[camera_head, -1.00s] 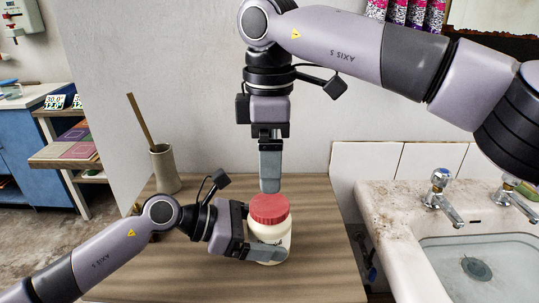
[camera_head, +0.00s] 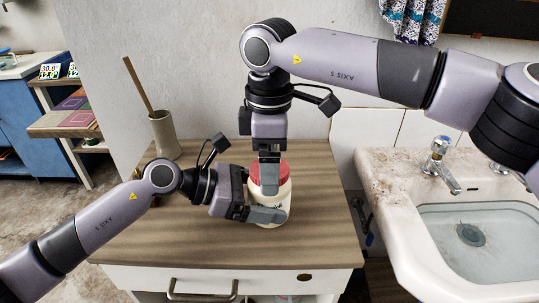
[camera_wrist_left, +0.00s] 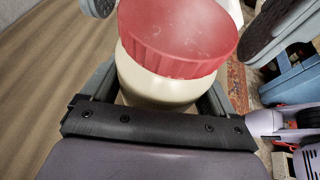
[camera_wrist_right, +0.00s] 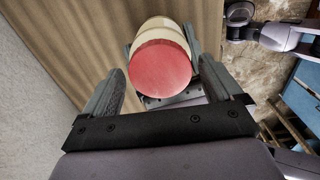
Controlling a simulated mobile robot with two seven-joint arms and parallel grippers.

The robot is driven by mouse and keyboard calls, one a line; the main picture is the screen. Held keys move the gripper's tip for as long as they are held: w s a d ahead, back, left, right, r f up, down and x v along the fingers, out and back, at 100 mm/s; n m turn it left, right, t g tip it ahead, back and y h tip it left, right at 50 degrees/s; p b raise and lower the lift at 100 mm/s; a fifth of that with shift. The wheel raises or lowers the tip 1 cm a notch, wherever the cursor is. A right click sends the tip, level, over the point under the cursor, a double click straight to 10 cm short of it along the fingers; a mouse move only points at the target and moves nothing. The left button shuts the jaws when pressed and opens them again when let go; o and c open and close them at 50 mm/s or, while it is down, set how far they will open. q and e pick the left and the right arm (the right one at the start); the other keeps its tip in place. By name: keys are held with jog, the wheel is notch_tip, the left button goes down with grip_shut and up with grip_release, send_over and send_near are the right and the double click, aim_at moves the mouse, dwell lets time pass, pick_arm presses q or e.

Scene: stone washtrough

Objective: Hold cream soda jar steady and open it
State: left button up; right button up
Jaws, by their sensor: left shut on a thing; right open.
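The cream soda jar (camera_head: 272,191) is cream-coloured with a red lid (camera_head: 284,173) and stands upright on the wooden counter top. My left gripper (camera_head: 266,214) is shut on the jar body from the left, below the lid; its fingers flank the body in the left wrist view (camera_wrist_left: 160,88). My right gripper (camera_head: 269,183) points down over the jar. In the right wrist view its fingers are open, one on each side of the red lid (camera_wrist_right: 161,68). Whether they touch the lid cannot be told. The lid sits on the jar.
A beige holder (camera_head: 165,135) with a wooden stick stands at the back left of the counter (camera_head: 190,235). A stone washtrough (camera_head: 392,205) with taps (camera_head: 440,165) is on the right. A wall closes the back. The counter's front is clear.

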jog(key=c, duration=1.1)
jog(key=n, duration=1.3)
jog(key=shift+r, duration=0.1)
jog(key=n, duration=0.7)
jog(key=shift+n, duration=0.3)
jog(key=n, duration=0.4)
jog(key=shift+n, duration=0.3)
jog(key=n, duration=0.4)
jog(key=shift+n, duration=0.3)
jog(key=n, duration=1.8)
jog(key=shift+r, duration=0.1)
jog(key=n, duration=0.6)
